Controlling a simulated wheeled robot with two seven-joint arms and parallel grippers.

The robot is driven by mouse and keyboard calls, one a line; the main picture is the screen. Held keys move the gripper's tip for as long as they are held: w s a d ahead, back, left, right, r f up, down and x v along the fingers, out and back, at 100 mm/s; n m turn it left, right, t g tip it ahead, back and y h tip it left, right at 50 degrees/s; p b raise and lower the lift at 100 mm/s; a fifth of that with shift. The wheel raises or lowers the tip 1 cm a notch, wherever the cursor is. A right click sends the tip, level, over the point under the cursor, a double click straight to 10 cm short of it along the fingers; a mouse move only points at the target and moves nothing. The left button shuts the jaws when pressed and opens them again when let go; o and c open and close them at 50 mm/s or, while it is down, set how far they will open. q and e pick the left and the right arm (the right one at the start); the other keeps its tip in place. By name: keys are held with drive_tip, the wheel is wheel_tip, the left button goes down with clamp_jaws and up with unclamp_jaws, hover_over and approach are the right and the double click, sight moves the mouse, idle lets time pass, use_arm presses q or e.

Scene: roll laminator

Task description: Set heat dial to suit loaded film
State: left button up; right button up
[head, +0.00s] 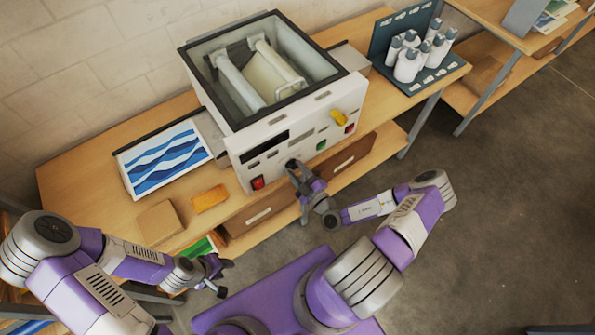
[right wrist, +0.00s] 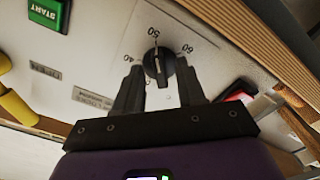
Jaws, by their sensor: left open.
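The roll laminator (head: 250,150) is a white box with an open top showing pale rollers and film (head: 265,82); the film's type cannot be read. Its black heat dial (right wrist: 158,62) is on the front panel, with small numbers around it and a pale line across its face. My right gripper (head: 299,174) is at the panel. In the right wrist view its fingers stand on either side of the dial, with small gaps visible, so it looks open around the dial. My left gripper (head: 222,278) is open and empty, low in front of the table.
The panel has a green START button (right wrist: 46,12), a red button (right wrist: 240,92) and a yellow handle (head: 338,118). A blue wave print (head: 165,158), an orange block (head: 209,198) and a brown box (head: 158,222) lie left. A rack of white bottles (head: 408,64) stands right.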

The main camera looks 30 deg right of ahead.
drive_tip(key=shift+s, duration=0.1)
drive_tip(key=s+b, duration=0.1)
drive_tip(key=s, duration=0.6)
drive_tip(key=shift+s+d, duration=0.2)
drive_tip(key=shift+d, duration=0.1)
drive_tip(key=shift+a, duration=0.1)
